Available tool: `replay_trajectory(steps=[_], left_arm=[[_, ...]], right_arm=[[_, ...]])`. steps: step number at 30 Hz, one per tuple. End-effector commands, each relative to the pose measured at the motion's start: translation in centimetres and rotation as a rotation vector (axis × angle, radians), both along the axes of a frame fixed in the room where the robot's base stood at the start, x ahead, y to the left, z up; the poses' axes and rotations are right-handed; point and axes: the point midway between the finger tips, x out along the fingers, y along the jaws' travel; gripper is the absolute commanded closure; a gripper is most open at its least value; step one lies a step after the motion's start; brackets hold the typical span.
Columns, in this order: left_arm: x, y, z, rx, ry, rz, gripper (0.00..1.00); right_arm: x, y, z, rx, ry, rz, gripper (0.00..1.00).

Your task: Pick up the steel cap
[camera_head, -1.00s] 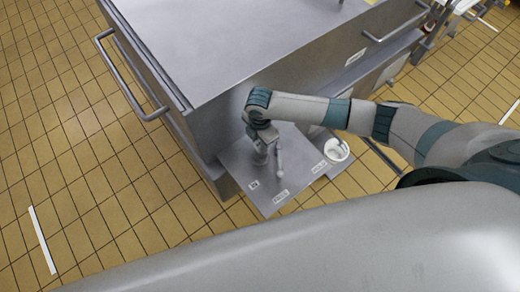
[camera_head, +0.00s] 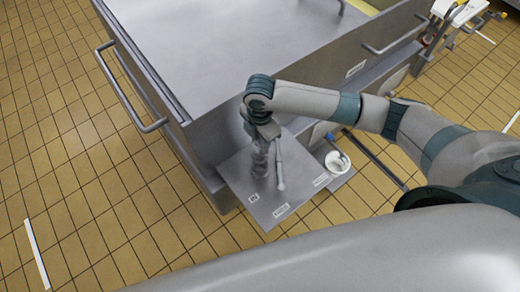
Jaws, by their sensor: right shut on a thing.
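My right gripper (camera_head: 262,140) points down over the small grey shelf at the vat's front corner. It is shut on a small grey metal piece (camera_head: 260,165), which I take for the steel cap; the fingers and arm hide much of it. A thin grey rod with a rounded end (camera_head: 280,172) shows just right of the gripper. I cannot tell whether they touch. My left gripper is not in view.
The labelled shelf (camera_head: 262,208) juts from the large steel vat (camera_head: 225,50), which has a rail handle (camera_head: 128,92) on its left side. A white round container (camera_head: 337,162) stands right of the shelf.

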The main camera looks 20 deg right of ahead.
Motion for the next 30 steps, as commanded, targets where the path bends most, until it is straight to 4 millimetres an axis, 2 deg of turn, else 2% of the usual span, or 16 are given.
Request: replay_trajectory(steps=[6, 22, 30], left_arm=[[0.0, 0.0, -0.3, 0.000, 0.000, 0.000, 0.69], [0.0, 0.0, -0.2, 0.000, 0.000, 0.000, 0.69], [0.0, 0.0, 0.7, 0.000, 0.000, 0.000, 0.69]], right_arm=[[0.0, 0.0, 1.4, 0.000, -0.001, 0.000, 0.99], [0.0, 0.0, 1.5, 0.000, -0.001, 0.000, 0.99], [0.0, 0.0, 2.3, 0.000, -0.001, 0.000, 0.99]])
